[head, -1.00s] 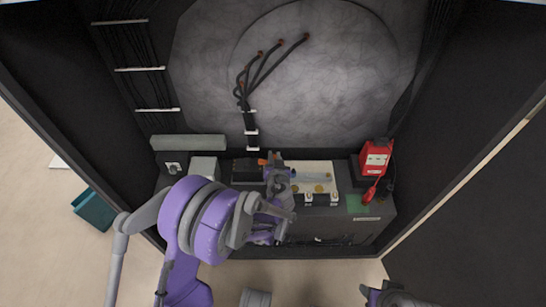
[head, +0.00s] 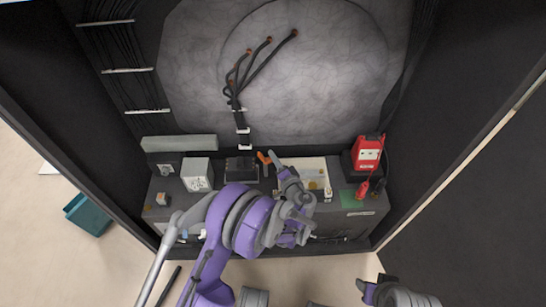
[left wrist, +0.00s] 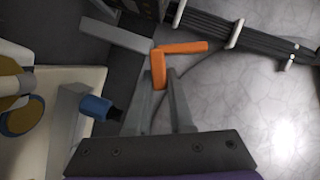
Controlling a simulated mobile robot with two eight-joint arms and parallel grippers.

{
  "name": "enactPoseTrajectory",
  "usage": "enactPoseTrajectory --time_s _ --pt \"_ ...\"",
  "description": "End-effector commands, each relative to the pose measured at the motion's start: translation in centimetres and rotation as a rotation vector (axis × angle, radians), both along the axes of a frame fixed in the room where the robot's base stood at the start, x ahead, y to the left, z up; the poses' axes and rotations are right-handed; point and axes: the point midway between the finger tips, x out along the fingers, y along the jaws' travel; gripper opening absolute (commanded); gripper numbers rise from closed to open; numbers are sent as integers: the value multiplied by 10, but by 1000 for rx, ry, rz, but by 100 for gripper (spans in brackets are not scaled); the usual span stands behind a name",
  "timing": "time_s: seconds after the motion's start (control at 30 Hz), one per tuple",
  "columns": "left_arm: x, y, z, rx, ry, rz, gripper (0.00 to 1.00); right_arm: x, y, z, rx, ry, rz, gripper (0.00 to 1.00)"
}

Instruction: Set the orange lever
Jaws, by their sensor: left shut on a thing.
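The orange lever (head: 264,157) stands beside a small black box on the bench inside the cabinet. In the left wrist view the bent orange lever (left wrist: 184,47) has one arm reaching right and one arm running down between my fingers. My left gripper (head: 274,160) is at the lever; its fingers (left wrist: 161,88) are shut on the lower arm. The fingers and wrist hide part of the bench behind them. My right gripper (head: 368,290) shows only partly at the bottom of the head view, away from the bench; its jaws are unclear.
A black box (head: 240,168) and a grey box (head: 197,174) stand left of the lever. A cream panel with round parts lies to the right; a blue-tipped part (left wrist: 96,106) is close to my fingers. A red device (head: 368,153) stands farther right. Dark cabinet walls enclose both sides.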

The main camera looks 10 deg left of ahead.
Motion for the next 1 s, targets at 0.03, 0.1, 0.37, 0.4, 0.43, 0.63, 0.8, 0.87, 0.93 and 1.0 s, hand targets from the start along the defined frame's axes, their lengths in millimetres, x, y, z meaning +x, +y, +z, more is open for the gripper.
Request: enactPoseTrajectory --time_s 0.03,0.1,0.37,0.4,0.43,0.63,0.8,0.87,0.93,1.0 --pt "0 -1 -3 38 12 1 0 0 0 0 0 0 0 50" --pt "0 -2 -5 92 26 1 0 0 0 0 0 0 0 50" --pt "0 -3 -10 251 72 1 0 0 0 0 0 0 0 50" --pt "0 -3 -11 268 77 0 0 0 0 0 0 0 0 50" --pt "0 -3 -11 280 81 0 0 0 0 0 0 0 0 50" --pt "0 -3 -13 334 96 0 0 0 0 0 0 0 0 50" --pt "0 -3 -13 349 101 1 0 0 0 0 0 0 0 50" --pt "0 -3 -13 351 102 1 0 0 0 0 0 0 0 50" --pt "0 -3 -14 351 102 1 0 0 0 0 0 0 0 50" --pt "0 -3 -14 351 102 1 0 0 0 0 0 0 0 50"
